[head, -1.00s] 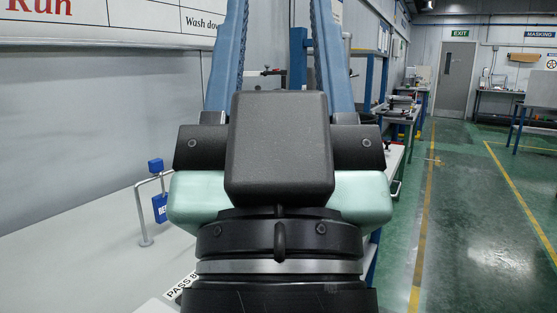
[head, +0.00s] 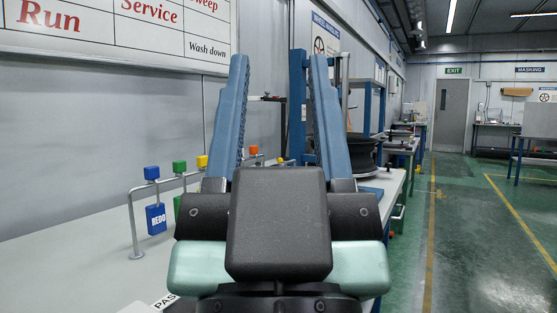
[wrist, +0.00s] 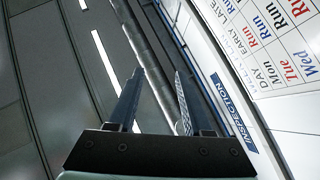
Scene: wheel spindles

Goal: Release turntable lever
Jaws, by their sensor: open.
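My gripper (head: 279,58) is open and empty in the middle of the head view, its two blue fingers pointing up and away from me. In the wrist view its fingers (wrist: 159,73) stand apart with nothing between them. I cannot make out the turntable lever for certain. A dark wheel (head: 363,150) shows beyond the right finger, at the far end of the bench, partly hidden by that finger. What lies behind my gripper is hidden.
A grey bench (head: 75,265) runs along the left wall. A metal rail (head: 133,225) on it carries coloured blocks and a blue REDO tag (head: 156,219). A schedule board (head: 130,30) hangs above. The green floor (head: 480,240) at right is clear nearby.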

